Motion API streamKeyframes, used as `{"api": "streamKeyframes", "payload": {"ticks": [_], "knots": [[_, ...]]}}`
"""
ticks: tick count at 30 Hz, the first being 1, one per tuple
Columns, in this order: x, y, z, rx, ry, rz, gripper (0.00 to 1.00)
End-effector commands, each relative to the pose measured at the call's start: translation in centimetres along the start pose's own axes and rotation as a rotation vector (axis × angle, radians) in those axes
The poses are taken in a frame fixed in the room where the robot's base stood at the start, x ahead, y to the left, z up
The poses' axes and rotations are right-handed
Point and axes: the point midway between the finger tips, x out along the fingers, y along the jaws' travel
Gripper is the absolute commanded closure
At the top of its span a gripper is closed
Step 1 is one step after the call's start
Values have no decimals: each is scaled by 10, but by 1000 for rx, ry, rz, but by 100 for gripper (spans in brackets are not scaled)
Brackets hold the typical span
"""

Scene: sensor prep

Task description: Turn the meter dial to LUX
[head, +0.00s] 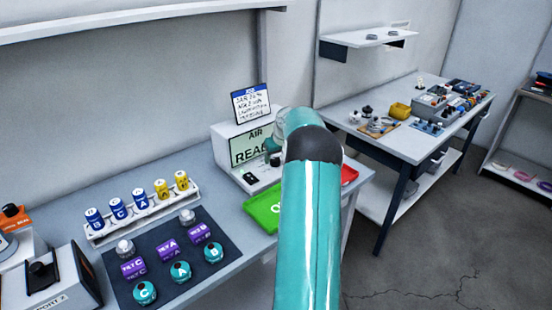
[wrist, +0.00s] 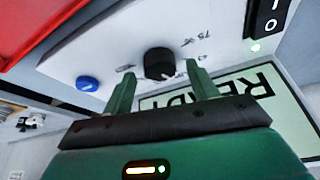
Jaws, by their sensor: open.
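The meter (head: 226,142) is a white box with a sloped front on the bench, its screen (head: 251,147) reading AIR and READY. In the wrist view the meter face (wrist: 190,28) appears upside down, with a black round dial (wrist: 158,62) and small printed marks around it. One mark looks like 75%; I cannot read a LUX mark. My gripper (wrist: 160,73) is open, its two green fingers on either side of the dial in the picture. I cannot tell whether they touch it. In the head view my teal arm hides part of the meter and most of the gripper.
A blue button (wrist: 87,83) and a black rocker switch (wrist: 268,18) with a green light flank the dial. A green tray (head: 262,208) and a red tray (head: 349,175) lie before the meter. A vial rack (head: 100,234) and dark mat (head: 207,272) are left.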

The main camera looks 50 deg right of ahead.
Motion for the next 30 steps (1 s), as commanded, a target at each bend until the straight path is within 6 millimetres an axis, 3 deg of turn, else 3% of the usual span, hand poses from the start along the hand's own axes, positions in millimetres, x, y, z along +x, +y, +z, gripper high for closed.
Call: {"api": "streamKeyframes", "payload": {"ticks": [11, 18, 30], "knots": [[10, 0, 0, 0, 0, 0, 41], [9, 0, 0, 0, 0, 0, 85], [9, -1, 0, 51, 0, 23, 86]]}}
